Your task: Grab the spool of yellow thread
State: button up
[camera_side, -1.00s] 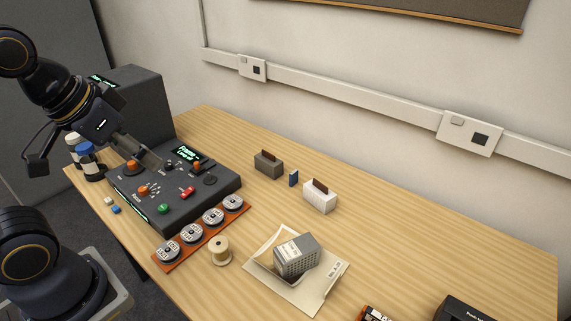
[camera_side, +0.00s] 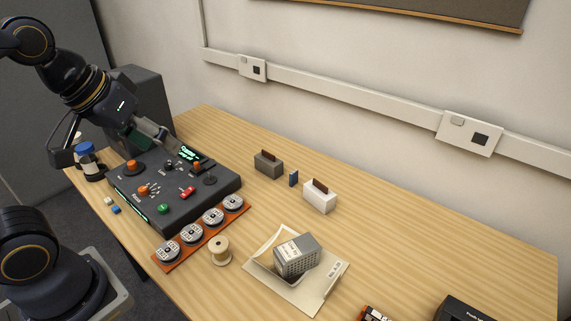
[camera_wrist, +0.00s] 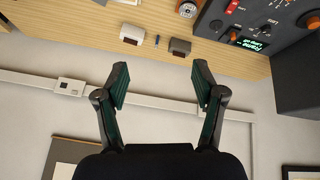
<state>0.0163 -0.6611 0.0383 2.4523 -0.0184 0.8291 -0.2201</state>
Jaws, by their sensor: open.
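A spool of pale cream-yellow thread (camera_side: 220,251) stands upright on the wooden table in the side view, just right of the orange strip of reels. My gripper (camera_side: 171,150) is above the far part of the dark control panel, to the upper left of the spool and well apart from it. In the wrist view my gripper (camera_wrist: 160,88) is open, with nothing between its fingers. The spool cannot be made out in the wrist view.
The control panel (camera_side: 205,194) with knobs stands at left, beside the orange strip (camera_side: 161,264) with several reels. An open envelope (camera_side: 300,298) with a grey box (camera_side: 297,257) lies right of the spool. Grey (camera_side: 267,165) and white (camera_side: 319,199) blocks stand farther back.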

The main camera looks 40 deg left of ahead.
jog(key=w+f+n+g, duration=0.1)
jog(key=w+f+n, duration=0.1)
jog(key=w+f, duration=0.15)
jog(key=n+g, duration=0.1)
jog(key=g, duration=0.4)
send_over(218, 243)
notch_tip(218, 243, down, 14)
jog(key=f, duration=0.9)
jog(key=shift+w+d+f, duration=0.15)
jog(key=shift+d+f, duration=0.1)
jog(key=shift+f, duration=0.15)
notch_tip(218, 243, down, 6)
jog(key=shift+a+r, duration=0.15)
jog(key=c, duration=1)
jog(key=shift+r, duration=0.1)
